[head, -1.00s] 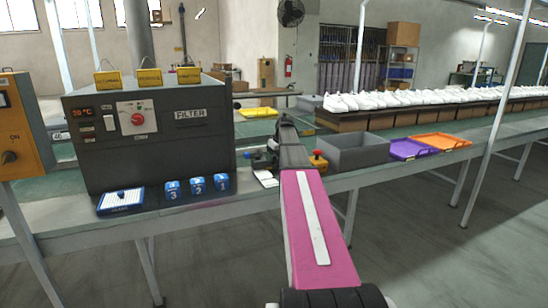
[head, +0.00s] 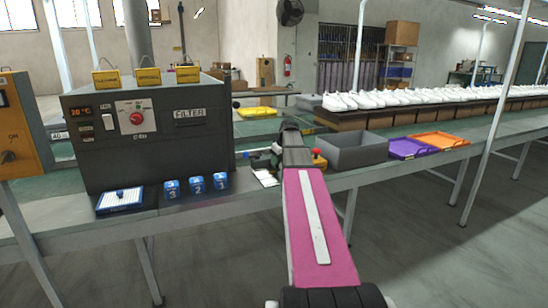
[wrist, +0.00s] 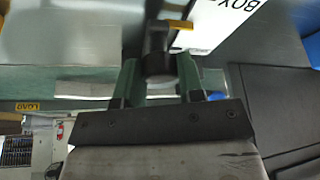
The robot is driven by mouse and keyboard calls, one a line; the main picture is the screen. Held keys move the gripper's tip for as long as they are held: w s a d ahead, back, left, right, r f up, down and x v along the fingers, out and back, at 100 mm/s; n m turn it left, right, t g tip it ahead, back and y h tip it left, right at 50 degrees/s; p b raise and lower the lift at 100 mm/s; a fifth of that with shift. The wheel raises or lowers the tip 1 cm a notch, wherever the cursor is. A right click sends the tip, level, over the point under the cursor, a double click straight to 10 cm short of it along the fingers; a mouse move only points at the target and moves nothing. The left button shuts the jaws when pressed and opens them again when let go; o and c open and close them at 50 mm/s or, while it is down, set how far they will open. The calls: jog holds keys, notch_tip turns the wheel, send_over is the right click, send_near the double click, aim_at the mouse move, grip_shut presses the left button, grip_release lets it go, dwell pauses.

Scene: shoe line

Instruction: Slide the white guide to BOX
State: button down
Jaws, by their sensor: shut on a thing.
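In the wrist view my gripper (wrist: 158,72) has its two green fingers closed on the sides of a dark upright handle (wrist: 156,40). A yellow pointer strip (wrist: 181,24) sticks out to the right of the handle. A white plate (wrist: 212,24) with the word BOX (wrist: 243,5) lies beyond and to the right of it. I cannot tell whether the handle belongs to the white guide, whose full shape is not clear. In the head view my arm mostly hides the gripper; a small white card (head: 265,178) shows left of the arm.
In the head view, the grey FILTER machine (head: 190,141) stands left of my arm, with blue numbered blocks (head: 196,186) before it. A red button on a yellow base (head: 319,161) and a grey bin (head: 355,153) stand close on the right. Purple (head: 413,149) and orange (head: 440,140) trays lie farther right.

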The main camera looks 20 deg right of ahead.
jog(key=s, duration=0.3)
jog(key=shift+s, duration=0.25)
jog(key=c, duration=0.8)
grip_release()
jog(key=shift+o, duration=0.2)
jog(key=shift+d+r, duration=0.1)
jog(key=v, duration=1)
jog(key=shift+r, duration=0.35)
jog(key=shift+d, duration=0.1)
